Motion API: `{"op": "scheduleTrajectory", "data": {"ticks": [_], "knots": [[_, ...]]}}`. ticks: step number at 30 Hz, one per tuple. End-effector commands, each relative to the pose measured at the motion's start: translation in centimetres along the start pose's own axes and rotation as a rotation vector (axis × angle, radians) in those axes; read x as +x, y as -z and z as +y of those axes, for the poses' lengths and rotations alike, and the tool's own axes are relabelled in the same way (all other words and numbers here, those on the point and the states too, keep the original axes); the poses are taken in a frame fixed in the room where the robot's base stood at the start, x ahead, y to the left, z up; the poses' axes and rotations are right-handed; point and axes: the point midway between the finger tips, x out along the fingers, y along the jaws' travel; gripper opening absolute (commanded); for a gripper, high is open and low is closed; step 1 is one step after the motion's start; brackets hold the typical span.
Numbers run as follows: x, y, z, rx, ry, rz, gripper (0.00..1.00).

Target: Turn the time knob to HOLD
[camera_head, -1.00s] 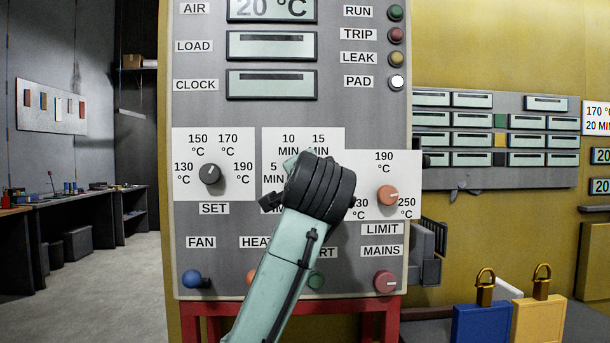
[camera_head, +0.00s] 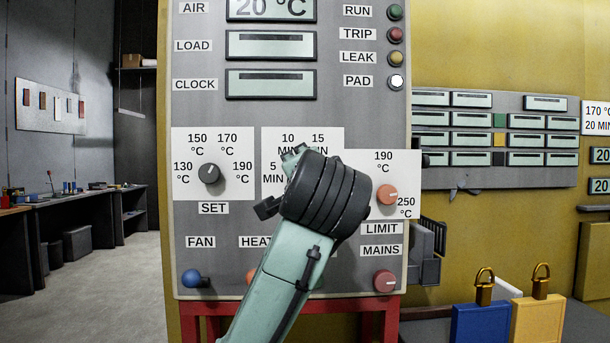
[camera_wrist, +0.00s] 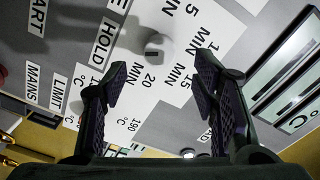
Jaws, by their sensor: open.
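The time knob (camera_wrist: 154,40) is a grey knob on a white scale plate in the wrist view. HOLD (camera_wrist: 103,40) is printed on one side of it, with 20 MIN (camera_wrist: 151,80) and other minute marks around it.
On the panel, the set knob (camera_head: 209,174) is left of my wrist and the orange limit knob (camera_head: 387,194) close to its right. The fan button (camera_head: 192,279) and mains button (camera_head: 386,281) sit lower. Blue (camera_head: 482,322) and yellow (camera_head: 540,318) padlock-like items stand at right.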

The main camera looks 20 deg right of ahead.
Motion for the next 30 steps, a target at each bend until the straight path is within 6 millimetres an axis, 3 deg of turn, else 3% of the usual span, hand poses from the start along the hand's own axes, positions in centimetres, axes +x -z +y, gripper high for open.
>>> {"op": "scheduleTrajectory", "data": {"ticks": [3, 10, 26, 30], "knots": [[-2.5, 0.0, -0.1, 0.001, 0.002, 0.002, 0.54], [-5.3, 0.0, 0.0, 0.000, 0.000, 0.000, 0.54], [-5.8, -0.1, 0.0, -0.002, 0.000, -0.001, 0.54], [-5.1, -2.5, -1.4, -0.075, 0.064, 0.018, 0.54]]}}
